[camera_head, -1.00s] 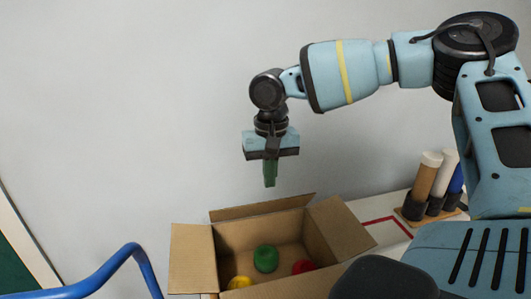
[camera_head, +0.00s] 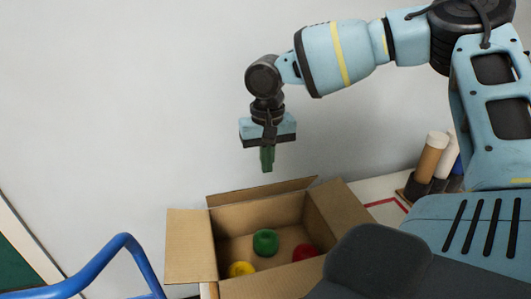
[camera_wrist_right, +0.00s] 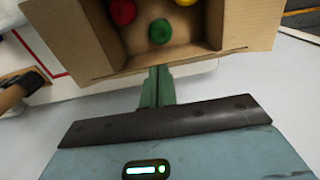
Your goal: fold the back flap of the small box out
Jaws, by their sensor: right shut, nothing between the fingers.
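The small box (camera_head: 262,285) is an open brown cardboard box. Its back flap (camera_head: 262,190) stands along the far rim, rising from the back edge; its exact tilt is hard to tell. The left flap (camera_head: 188,246) and right flap (camera_head: 342,204) are spread outward. My right gripper (camera_head: 267,168) has green fingers, shut and empty, pointing down just above the back flap in the picture. In the right wrist view the fingertips (camera_wrist_right: 158,74) overlap the box's near edge; I cannot tell whether they touch. My left gripper is out of view.
Inside the box lie a green piece (camera_head: 265,242), a yellow piece (camera_head: 242,269) and a red piece (camera_head: 304,252). A holder with tubes (camera_head: 430,160) stands at the right. A blue tube rail (camera_head: 100,258) is at lower left. A plain wall (camera_head: 130,100) rises behind.

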